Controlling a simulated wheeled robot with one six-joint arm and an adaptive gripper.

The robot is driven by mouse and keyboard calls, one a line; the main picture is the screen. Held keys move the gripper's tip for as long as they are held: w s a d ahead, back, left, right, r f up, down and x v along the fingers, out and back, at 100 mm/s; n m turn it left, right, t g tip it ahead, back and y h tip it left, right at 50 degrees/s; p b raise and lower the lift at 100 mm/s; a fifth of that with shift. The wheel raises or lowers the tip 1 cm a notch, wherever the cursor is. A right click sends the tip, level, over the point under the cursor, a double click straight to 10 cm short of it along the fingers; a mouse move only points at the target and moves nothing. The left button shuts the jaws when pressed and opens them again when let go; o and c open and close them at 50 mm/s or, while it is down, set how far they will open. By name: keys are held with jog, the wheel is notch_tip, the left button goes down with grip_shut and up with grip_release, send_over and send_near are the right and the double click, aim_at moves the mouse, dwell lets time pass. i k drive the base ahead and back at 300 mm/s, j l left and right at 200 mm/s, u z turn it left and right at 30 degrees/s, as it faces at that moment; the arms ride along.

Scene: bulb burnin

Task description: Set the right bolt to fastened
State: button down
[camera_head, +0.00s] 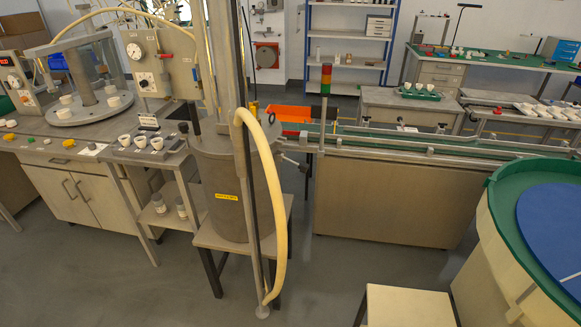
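A grey steel cylindrical vessel (217,190) with a yellow label stands on a low stand left of centre. A small dark upright part (184,128) shows at the left of its rim, and another small part (271,119) at the right of its rim. These may be bolts; the view is too small to tell whether either is fastened. A metal lever (291,160) sticks out from the vessel's right side. A post and a thick cream hose hide part of the lid. My gripper is not in view.
The cream hose (272,190) hangs in front of the vessel. A bench (75,150) with gauges and a round glass-walled rig is at left. A conveyor (400,144) runs right, behind a green-rimmed round table (500,215). A stool (408,305) stands in front. Floor between is clear.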

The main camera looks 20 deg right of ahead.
aim_at(303, 168)
jog(key=k+l, duration=0.1)
jog(key=l, duration=0.2)
jog(key=k+l, duration=0.1)
jog(key=l, duration=0.2)
jog(key=k+l, duration=0.15)
jog(key=l, duration=0.15)
jog(key=u, duration=1.65)
jog(key=i, duration=3.3)
jog(key=l+z, duration=0.1)
jog(key=z, duration=2.6)
